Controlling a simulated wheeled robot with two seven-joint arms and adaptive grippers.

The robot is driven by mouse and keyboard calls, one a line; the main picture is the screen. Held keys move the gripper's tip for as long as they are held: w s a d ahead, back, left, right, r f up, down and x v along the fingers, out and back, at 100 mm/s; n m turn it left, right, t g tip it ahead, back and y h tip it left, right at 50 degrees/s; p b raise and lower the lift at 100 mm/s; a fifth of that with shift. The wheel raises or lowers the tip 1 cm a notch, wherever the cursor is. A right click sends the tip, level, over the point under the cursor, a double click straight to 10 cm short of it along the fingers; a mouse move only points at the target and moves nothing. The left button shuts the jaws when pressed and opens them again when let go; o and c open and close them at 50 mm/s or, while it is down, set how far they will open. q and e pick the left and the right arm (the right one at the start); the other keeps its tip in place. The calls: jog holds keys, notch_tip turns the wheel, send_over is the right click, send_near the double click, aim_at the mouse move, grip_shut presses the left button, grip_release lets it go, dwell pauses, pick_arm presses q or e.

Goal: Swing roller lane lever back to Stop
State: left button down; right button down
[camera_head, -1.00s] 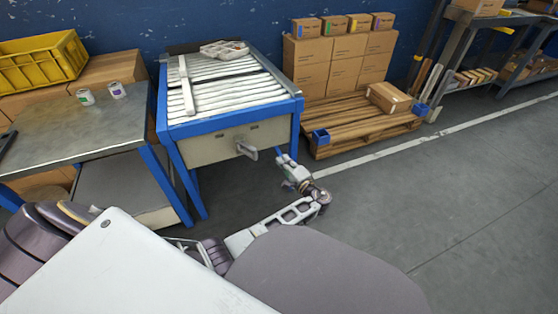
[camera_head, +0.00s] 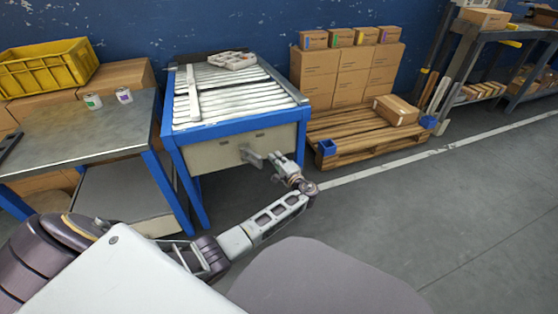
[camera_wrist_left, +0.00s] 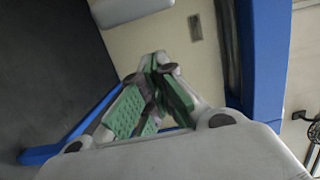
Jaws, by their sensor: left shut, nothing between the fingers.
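The roller lane (camera_head: 225,92) is a blue-framed table with white rollers. Its grey lever (camera_head: 251,158) sticks out from the cream front panel (camera_head: 210,155). My left gripper (camera_head: 272,157) is shut and empty, just right of the lever's end. In the head view they nearly overlap, and I cannot tell whether they touch. In the left wrist view the green-padded fingers (camera_wrist_left: 157,66) meet at the tips in front of the cream panel (camera_wrist_left: 185,60). Grey parts show at the top edge there; I cannot tell which is the lever. No Stop marking is readable. My right gripper is out of view.
A metal table (camera_head: 75,135) with two small cans stands to the left, with a yellow crate (camera_head: 45,68) behind. A wooden pallet (camera_head: 350,145) with stacked cartons (camera_head: 345,75) is to the right. The floor (camera_head: 450,215) at the front right is clear.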

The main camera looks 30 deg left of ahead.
pick_arm(q)
jog(key=s, duration=0.3)
jog(key=shift+a, duration=0.3)
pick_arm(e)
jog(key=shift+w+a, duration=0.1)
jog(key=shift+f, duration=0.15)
pick_arm(q)
jog(key=shift+s, duration=0.1)
jog(key=shift+s+m+t+h, duration=0.2)
jog(key=shift+m+t+h, duration=0.25)
jog(key=shift+t, duration=0.25)
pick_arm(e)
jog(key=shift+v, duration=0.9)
pick_arm(q)
jog(key=shift+p, duration=0.4)
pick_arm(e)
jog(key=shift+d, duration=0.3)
